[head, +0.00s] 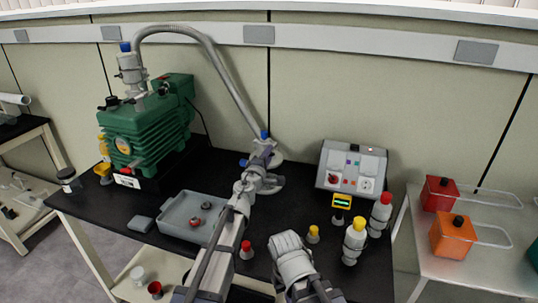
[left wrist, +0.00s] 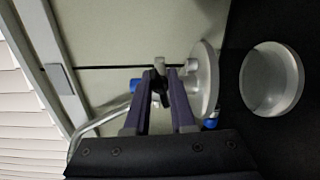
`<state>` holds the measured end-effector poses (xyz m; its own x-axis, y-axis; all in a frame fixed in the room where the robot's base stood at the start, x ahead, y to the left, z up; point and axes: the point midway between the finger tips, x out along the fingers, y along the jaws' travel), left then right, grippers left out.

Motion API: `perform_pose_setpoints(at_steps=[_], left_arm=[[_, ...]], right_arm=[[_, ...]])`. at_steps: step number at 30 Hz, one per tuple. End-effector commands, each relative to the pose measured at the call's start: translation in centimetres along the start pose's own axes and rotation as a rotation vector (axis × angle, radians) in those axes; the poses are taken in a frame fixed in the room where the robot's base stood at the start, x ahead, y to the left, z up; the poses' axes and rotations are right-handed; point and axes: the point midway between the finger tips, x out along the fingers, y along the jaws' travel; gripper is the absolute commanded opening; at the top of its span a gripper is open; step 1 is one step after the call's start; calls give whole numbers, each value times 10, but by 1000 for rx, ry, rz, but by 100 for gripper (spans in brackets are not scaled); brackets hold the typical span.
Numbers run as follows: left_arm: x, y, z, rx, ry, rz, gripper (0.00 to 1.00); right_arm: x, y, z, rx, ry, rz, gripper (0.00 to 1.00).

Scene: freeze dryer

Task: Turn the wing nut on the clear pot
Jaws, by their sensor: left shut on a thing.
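My left gripper (head: 262,158) reaches to the back of the black bench, at the lower end of the grey hose. In the left wrist view its two fingers (left wrist: 161,84) are shut on a small dark part, which I take to be the wing nut (left wrist: 158,92). The fingers cover most of it. A pale round flange (left wrist: 207,80) stands just right of the fingertips. A grey round dish or lid (left wrist: 272,80) is farther right. The clear pot's walls cannot be made out in either view. My right arm shows at the bottom, but its fingers do not.
A green pump (head: 150,125) stands at the left with the hose (head: 215,65) arching from it. A grey tray (head: 178,226), small capped bottles (head: 355,240) and a socket box (head: 352,170) are on the bench. Red and orange containers (head: 455,235) stand on the right table.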

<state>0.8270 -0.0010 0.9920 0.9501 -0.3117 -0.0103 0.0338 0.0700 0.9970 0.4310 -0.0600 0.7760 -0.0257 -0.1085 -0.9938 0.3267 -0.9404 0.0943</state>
Motion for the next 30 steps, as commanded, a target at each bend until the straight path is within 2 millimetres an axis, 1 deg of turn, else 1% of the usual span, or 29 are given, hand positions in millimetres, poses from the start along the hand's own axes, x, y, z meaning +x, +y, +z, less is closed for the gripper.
perform_pose_setpoints(at_steps=[1, 17, 18, 24, 27, 30], left_arm=[[3, 2, -4, 6, 9, 1, 0], [3, 2, -3, 22, 8, -1, 0], [3, 2, -3, 22, 9, -1, 27], [2, 1, -1, 23, 5, -1, 50], [1, 1, -1, 23, 3, -1, 59], [1, 0, 0, 23, 2, -2, 59]], right_arm=[[-2, 0, 0, 0, 0, 0, 0], [-2, 0, 0, 0, 0, 0, 0], [-2, 0, 0, 0, 0, 0, 0], [-1, 0, 0, 0, 0, 0, 0], [-1, 0, 0, 0, 0, 0, 0], [-1, 0, 0, 0, 0, 0, 0]])
